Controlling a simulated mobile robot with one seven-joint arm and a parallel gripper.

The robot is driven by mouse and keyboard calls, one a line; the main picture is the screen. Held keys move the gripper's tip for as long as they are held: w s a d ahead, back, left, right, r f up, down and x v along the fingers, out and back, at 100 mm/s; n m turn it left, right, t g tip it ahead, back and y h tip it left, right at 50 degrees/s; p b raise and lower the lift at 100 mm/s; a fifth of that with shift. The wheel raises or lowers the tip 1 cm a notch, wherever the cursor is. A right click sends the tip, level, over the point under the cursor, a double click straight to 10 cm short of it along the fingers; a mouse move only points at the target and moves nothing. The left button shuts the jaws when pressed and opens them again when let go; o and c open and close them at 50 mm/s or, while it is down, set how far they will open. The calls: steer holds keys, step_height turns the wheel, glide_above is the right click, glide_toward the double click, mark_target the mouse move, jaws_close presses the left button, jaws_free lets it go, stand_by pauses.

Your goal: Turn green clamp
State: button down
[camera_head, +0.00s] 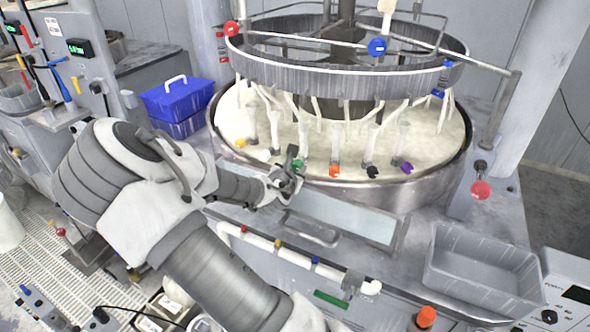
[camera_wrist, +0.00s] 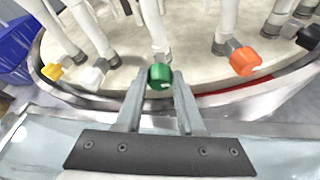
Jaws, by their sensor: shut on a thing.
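The green clamp (camera_wrist: 160,77) is a small green knob at the foot of a white tube, at the near rim of the round platen (camera_head: 240,125). In the wrist view it sits between the two fingertips of my gripper (camera_wrist: 159,85), which are shut on it. In the head view my gripper (camera_head: 292,172) is at the platen's front rim, and the green clamp (camera_head: 298,163) shows partly behind it.
A white clamp (camera_wrist: 93,76) and a yellow clamp (camera_wrist: 52,71) are to the left; an orange clamp (camera_wrist: 244,61) is to the right. Black (camera_head: 372,172) and purple (camera_head: 407,167) clamps stand farther right. A blue box (camera_head: 177,98) is at the left, a grey bin (camera_head: 484,270) at lower right.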

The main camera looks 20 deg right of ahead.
steer(key=shift+m, duration=0.3)
steer(key=c, duration=0.5)
jaws_free()
steer(key=shift+s, duration=0.1)
